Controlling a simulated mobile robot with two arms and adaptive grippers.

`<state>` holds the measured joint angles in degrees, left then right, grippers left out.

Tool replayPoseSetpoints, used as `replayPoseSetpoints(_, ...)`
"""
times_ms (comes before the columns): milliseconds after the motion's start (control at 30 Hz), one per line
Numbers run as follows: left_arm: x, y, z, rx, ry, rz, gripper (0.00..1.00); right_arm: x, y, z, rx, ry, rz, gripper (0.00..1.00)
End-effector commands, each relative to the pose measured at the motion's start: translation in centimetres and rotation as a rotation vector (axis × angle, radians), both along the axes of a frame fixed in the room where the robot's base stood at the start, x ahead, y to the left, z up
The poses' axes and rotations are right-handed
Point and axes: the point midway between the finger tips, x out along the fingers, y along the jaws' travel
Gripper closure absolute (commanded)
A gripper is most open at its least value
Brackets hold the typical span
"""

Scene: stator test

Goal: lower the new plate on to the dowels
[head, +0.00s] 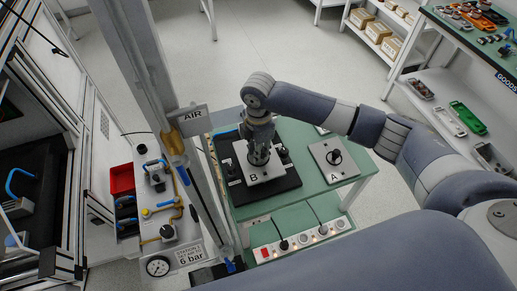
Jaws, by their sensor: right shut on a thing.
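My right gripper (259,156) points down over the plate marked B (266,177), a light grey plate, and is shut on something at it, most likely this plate. The plate is at a dark base (283,194) on the green table. I cannot tell whether the plate touches the base or hangs just above it. The dowels cannot be made out; the gripper and plate cover that spot. A second grey plate marked A (335,178) with a dark knob lies to the right on the table. My left gripper is not in view.
A post with an AIR sign (193,115), a red bin (121,178) and a gauge (157,266) stand to the left. Shelves with boxes (378,32) are at the right.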

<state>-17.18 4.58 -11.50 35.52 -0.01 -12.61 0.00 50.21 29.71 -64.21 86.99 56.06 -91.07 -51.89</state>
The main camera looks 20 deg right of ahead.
Motion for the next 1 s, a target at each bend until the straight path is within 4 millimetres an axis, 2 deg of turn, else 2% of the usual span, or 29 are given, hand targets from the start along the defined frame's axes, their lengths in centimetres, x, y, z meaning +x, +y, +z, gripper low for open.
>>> replayPoseSetpoints(1000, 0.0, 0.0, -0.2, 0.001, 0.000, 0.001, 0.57, 0.0, 0.1, -1.4, 0.001, -0.002, 0.000, 1.00)
